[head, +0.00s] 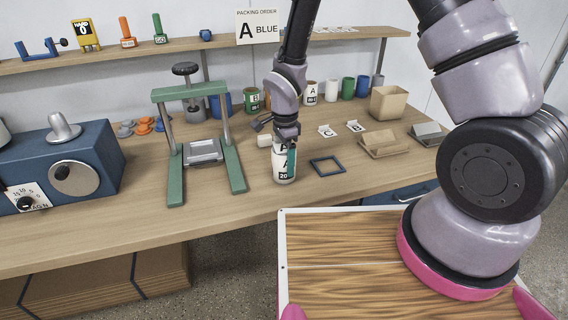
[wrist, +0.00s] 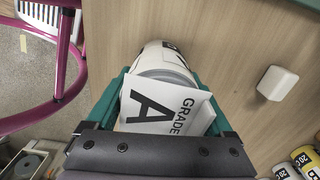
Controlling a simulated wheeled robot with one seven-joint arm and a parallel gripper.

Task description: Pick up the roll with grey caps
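My gripper (wrist: 166,100) has its teal fingers spread apart at the white can marked A (head: 284,172) on the workbench. In the wrist view the white can (wrist: 160,58) lies just beyond the fingers. A white card reading GRADE A (wrist: 165,110) shows between the fingers and covers part of the can. I cannot tell whether the fingers press on the card or the can. In the head view one teal finger stands in front of the can's right side.
A green-framed press (head: 200,150) and a blue machine (head: 75,165) stand to the left. A white block (wrist: 277,83) is beside the fingers.

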